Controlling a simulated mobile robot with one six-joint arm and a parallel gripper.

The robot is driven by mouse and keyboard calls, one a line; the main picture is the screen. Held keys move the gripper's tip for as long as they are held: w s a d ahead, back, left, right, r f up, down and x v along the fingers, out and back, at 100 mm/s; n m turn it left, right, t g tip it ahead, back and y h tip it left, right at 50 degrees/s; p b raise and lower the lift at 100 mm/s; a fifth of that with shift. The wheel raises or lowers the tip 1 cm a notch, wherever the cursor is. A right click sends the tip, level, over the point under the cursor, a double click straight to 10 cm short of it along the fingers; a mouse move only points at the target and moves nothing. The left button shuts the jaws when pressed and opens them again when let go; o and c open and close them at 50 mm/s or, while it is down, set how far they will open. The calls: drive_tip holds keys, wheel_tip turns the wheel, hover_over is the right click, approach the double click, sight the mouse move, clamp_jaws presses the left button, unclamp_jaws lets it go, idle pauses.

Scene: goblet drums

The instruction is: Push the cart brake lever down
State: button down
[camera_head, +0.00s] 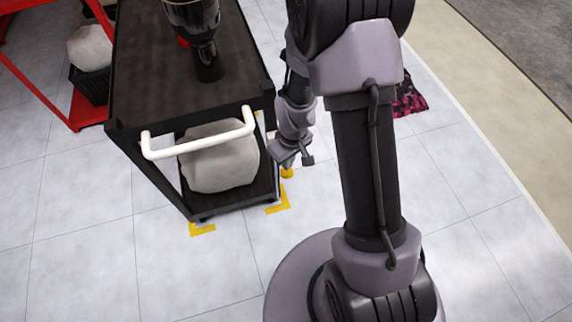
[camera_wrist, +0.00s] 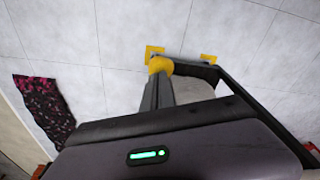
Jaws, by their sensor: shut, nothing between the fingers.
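The black cart (camera_head: 188,165) stands left of my arm, with a white push handle (camera_head: 200,150) at its near end. A small yellow knob (camera_head: 287,172), apparently the brake lever's end, shows low beside the cart's right side. My gripper (camera_head: 305,160) is shut and empty, just above and beside this knob. In the wrist view the yellow knob (camera_wrist: 161,65) shows just beyond the tip of my shut fingers (camera_wrist: 156,84). I cannot tell whether they touch.
A goblet drum (camera_head: 203,40) stands on the cart top and a pale wrapped bundle (camera_head: 218,157) lies on its lower shelf. Yellow floor marks (camera_head: 278,198) lie by the cart. A red rack (camera_head: 85,108) stands left. The near tiled floor is clear.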

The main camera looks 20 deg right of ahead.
wheel_tip(320, 180, down, 3)
drive_tip(key=shift+w+r+b, duration=0.1)
drive_tip(key=shift+b, duration=0.9)
drive_tip(key=shift+r, duration=0.1)
drive_tip(key=s, duration=0.2)
drive_tip(key=d+r, duration=0.1)
drive_tip(key=shift+s, duration=0.4)
drive_tip(key=shift+r, duration=0.1)
wheel_tip(320, 180, up, 17)
drive_tip(key=s+p, duration=0.1)
drive_tip(key=p, duration=0.8)
drive_tip(key=shift+s+d, duration=0.3)
drive_tip(key=shift+d, duration=0.1)
